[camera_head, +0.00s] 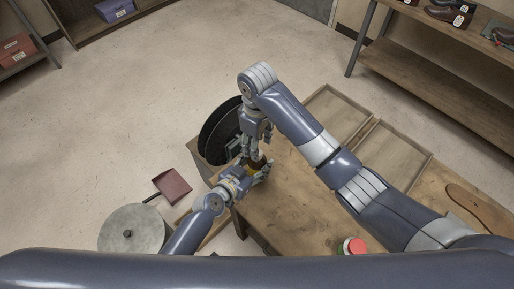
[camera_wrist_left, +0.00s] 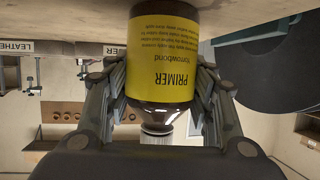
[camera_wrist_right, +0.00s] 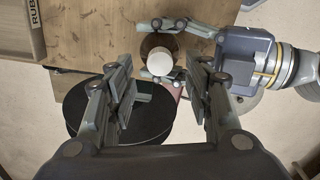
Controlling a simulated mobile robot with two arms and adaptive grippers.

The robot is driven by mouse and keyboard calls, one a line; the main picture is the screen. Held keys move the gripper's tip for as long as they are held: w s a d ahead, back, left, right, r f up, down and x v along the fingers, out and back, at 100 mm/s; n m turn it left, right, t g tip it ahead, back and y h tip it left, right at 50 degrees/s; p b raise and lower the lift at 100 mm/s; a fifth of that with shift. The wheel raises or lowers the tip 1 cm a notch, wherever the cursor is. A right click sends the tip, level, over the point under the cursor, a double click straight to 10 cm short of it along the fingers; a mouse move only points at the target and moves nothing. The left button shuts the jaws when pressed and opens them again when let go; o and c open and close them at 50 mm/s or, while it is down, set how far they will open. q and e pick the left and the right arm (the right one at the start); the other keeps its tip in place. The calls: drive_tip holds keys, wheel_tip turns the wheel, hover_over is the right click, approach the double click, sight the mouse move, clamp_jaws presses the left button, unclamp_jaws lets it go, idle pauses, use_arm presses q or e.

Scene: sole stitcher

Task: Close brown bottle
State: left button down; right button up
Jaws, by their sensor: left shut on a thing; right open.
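The brown bottle (camera_wrist_left: 163,60) has a yellow label reading PRIMER. It stands on the workbench (camera_head: 290,205) near its far-left corner; in the head view the bottle (camera_head: 256,162) is mostly hidden by my grippers. My left gripper (camera_head: 262,172) is shut around the bottle's body. A white cap (camera_wrist_left: 157,128) sits at the bottle's neck; whether it is tight I cannot tell. In the right wrist view the white cap (camera_wrist_right: 160,59) shows from above. My right gripper (camera_wrist_right: 161,66) is open above the bottle, its fingers to either side of the cap and apart from it.
A black disc-shaped part (camera_head: 220,130) stands just beyond the bench corner. Wooden trays (camera_head: 335,112) lie along the bench's far side. A red button (camera_head: 354,246) and a brown sole (camera_head: 478,207) are on the bench. A grey round stool (camera_head: 133,232) is at lower left.

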wheel_tip(320, 180, up, 8)
drive_tip(key=shift+r, duration=0.15)
idle(0.4)
use_arm(q)
drive_tip(key=c, duration=0.6)
unclamp_jaws()
drive_tip(key=shift+c, duration=0.2)
drive_tip(key=v, duration=1.2)
drive_tip(key=shift+f, duration=0.1)
